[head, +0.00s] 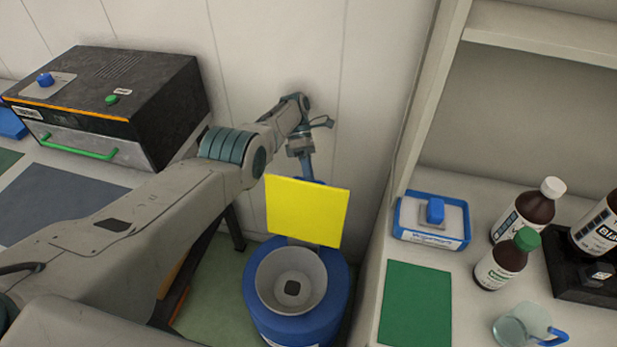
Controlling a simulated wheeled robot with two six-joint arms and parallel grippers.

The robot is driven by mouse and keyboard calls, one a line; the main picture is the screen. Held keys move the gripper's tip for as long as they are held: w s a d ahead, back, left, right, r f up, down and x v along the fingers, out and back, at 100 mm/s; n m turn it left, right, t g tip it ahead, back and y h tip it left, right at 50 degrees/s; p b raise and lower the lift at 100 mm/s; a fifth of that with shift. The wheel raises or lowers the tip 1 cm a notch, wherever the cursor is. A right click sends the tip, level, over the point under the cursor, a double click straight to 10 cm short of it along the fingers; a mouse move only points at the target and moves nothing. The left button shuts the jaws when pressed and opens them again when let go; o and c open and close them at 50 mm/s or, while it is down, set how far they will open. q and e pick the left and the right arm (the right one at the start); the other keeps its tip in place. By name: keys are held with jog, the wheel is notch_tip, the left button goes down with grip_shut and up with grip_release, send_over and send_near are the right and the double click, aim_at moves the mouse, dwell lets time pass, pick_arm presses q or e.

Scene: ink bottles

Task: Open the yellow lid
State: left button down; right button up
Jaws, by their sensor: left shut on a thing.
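The yellow lid (307,210) is a flat square plate. It stands raised, steeply tilted, at the back of a blue round container (265,318). The container's grey funnel-shaped opening (285,268) is uncovered, with a dark hole at its bottom. My left gripper (310,180) reaches down from behind and is shut at the lid's upper edge; the lid partly hides its fingertips. My right gripper is not in view.
A black machine (125,90) with a green handle stands at the left. On the right counter are a blue-rimmed tray (408,222), brown bottles (502,262), a glass beaker (515,328) and a green mat (417,302). The wall is close behind my left gripper.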

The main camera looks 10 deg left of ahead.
pick_arm(q)
jog(key=shift+f, duration=0.45)
jog(key=c, duration=1.8)
grip_release()
jog(key=o, duration=0.3)
jog(key=shift+w+f, duration=0.15)
jog(key=shift+o, duration=0.2)
jog(key=shift+w, duration=0.3)
jog(key=shift+r, duration=0.2)
